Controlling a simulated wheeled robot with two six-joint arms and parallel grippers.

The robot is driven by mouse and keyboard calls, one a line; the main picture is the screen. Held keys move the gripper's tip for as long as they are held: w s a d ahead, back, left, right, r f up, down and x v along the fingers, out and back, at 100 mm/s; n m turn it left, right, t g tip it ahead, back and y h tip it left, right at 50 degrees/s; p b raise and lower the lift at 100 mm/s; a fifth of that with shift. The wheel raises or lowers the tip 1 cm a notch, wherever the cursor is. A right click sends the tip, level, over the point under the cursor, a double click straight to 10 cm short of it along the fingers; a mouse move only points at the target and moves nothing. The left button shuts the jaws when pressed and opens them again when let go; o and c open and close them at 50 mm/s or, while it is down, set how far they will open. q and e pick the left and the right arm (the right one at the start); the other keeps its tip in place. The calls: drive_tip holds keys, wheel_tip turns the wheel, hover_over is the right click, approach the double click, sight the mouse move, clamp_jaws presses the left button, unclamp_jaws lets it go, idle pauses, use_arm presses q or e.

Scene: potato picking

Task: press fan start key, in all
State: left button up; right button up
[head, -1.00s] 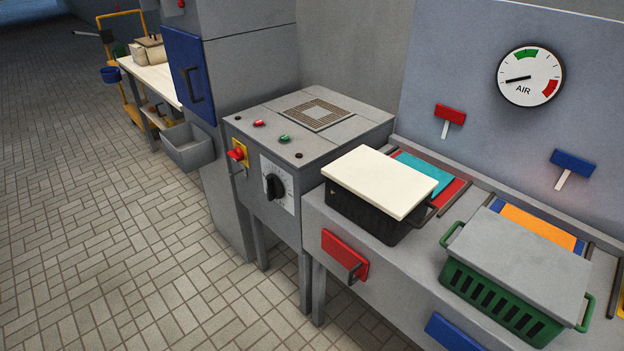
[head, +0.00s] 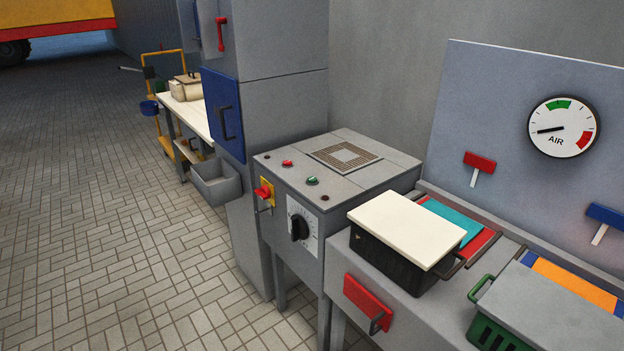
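A grey metal cabinet (head: 395,180) with a square vent grille (head: 345,155) on top stands in the middle of the head view. A green button (head: 312,181) and a red button (head: 287,163) sit near its front top edge. Its front bears a red switch (head: 262,192) on a yellow plate and a black dial (head: 299,228) on a white scale. I cannot read which of these is the fan start key. The AIR gauge (head: 563,127) has its needle pointing left, outside the green band. Neither of my grippers is in view.
A black crate (head: 390,262) with a white lid and a green crate (head: 492,334) with a grey lid stand on the bench at right. A tall grey cabinet with a blue door (head: 222,117) stands left of the control cabinet. Tiled floor (head: 130,230) is clear at left.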

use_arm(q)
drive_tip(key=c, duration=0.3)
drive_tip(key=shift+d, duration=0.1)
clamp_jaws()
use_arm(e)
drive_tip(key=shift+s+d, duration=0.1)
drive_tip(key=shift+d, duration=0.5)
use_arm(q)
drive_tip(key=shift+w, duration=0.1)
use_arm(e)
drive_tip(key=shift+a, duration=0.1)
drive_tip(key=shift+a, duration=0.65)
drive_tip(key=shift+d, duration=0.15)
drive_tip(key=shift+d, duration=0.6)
